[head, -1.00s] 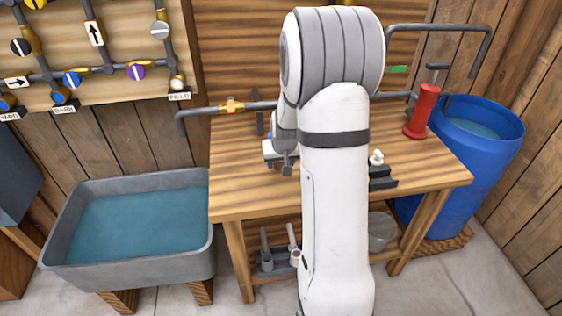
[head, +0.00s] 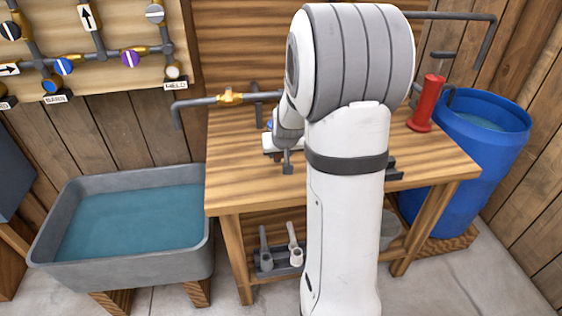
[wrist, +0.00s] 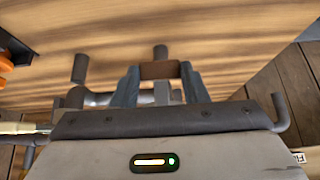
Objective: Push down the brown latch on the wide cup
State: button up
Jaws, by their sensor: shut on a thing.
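My gripper (wrist: 160,73) has its two blue-grey fingers closed on a brown piece (wrist: 160,69), which spans between the fingertips in the wrist view. I cannot tell whether this piece is the brown latch. No wide cup can be made out for sure in either view. In the head view my arm covers the middle and right part of the bench, and the gripper's fingertips cannot be seen clearly there.
The wooden bench (head: 238,150) carries a pipe with an orange valve (head: 230,98) at its left and a red cylinder (head: 427,103) at its right. A water-filled grey trough (head: 45,222) stands left, a blue barrel (head: 465,185) right. The bench's front left is clear.

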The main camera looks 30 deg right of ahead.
jog(key=shift+t+b, duration=0.3)
jog(key=shift+b, duration=0.15)
jog(key=o, duration=1)
jog(key=v, duration=0.7)
jog(key=shift+s+r, duration=0.15)
jog(key=shift+r, duration=0.1)
jog(key=shift+a, duration=0.1)
